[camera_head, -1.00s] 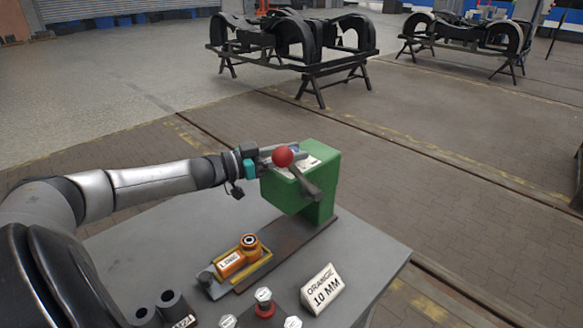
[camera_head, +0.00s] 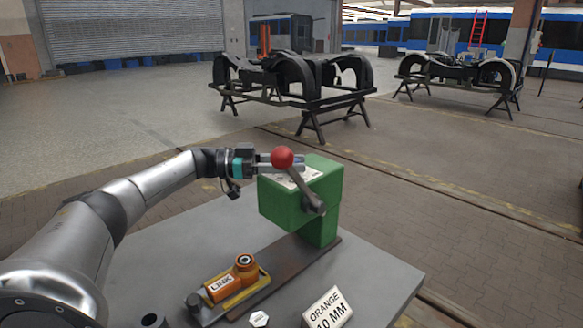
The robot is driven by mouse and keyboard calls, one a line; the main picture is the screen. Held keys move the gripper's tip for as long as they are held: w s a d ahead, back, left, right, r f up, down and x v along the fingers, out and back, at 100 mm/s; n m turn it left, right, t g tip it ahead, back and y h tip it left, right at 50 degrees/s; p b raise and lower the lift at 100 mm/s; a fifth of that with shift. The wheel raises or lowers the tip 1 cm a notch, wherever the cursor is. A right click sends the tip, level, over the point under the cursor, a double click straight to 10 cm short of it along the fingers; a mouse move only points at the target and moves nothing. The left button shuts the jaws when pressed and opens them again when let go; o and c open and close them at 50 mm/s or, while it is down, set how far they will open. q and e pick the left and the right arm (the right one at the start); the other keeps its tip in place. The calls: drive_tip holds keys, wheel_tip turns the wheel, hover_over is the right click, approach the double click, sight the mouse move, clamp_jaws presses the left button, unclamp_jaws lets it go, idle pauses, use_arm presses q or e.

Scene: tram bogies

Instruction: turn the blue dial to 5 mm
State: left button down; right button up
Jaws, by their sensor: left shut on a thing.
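The green machine (camera_head: 308,200) stands on a dark base plate on the grey table. A lever (camera_head: 309,192) with a red ball knob (camera_head: 282,158) is on its near side. My left gripper (camera_head: 297,162) reaches in from the left over the machine's top, its fingers partly behind the red ball. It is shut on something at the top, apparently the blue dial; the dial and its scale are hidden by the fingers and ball. A white label (camera_head: 308,174) shows partly on the top, too small to read. My right gripper is out of view.
An orange part marked LINK (camera_head: 223,287) lies on the base plate, beside a round orange fitting (camera_head: 246,265). A sign reading ORANGE 10 MM (camera_head: 328,312) stands at the front of the table (camera_head: 376,275). Black bogie frames (camera_head: 293,85) stand on trestles well behind.

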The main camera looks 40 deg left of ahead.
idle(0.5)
use_arm(q)
drive_tip(key=shift+c, duration=2.1)
unclamp_jaws()
drive_tip(key=b+v, duration=0.2)
drive_tip(key=v, duration=1)
drive_tip(key=shift+w, duration=0.1)
